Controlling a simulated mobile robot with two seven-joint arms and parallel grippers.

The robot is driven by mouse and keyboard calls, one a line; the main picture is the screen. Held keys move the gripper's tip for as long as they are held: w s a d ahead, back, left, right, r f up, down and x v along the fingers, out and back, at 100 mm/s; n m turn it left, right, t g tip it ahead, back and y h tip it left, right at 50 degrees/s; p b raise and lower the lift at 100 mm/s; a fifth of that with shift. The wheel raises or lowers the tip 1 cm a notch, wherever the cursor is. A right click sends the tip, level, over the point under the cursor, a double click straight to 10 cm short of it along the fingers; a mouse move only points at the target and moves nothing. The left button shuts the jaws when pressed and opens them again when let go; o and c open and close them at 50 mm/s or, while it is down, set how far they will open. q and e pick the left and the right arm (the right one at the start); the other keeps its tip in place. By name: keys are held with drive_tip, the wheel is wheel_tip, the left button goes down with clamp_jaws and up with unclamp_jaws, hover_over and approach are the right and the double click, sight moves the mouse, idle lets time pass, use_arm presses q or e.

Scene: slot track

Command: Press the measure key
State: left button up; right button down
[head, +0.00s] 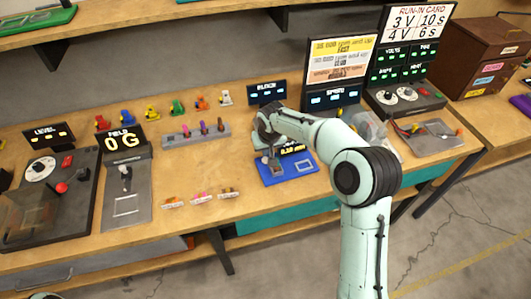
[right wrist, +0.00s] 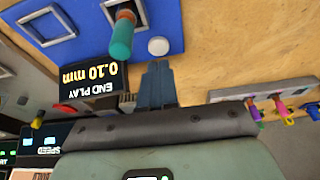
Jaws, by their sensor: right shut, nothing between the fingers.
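A blue end-play gauge (head: 300,170) lies on the bench in the head view, partly hidden by my right arm. In the right wrist view its blue base (right wrist: 88,22) appears upside down, with a display (right wrist: 92,84) reading END PLAY 0.10 mm. A round white button (right wrist: 158,46), apparently the measure key, sits on the base beside a teal-capped part (right wrist: 122,36). My right gripper (head: 273,168) is shut and empty over the gauge. Its fingertips (right wrist: 157,66) show just beside the white button; I cannot tell whether they touch. My left gripper is not visible.
A grey FIELD device (head: 126,190) and a rack of coloured pegs (head: 196,135) stand to the left. The SPEED display (head: 334,97) and run-in card (head: 419,20) stand behind at right. Small labelled parts (head: 201,197) lie near the bench's front edge.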

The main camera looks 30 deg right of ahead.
sight(268, 169)
drive_tip(key=v, duration=1)
drive_tip(key=shift+w, duration=0.1)
idle(0.4)
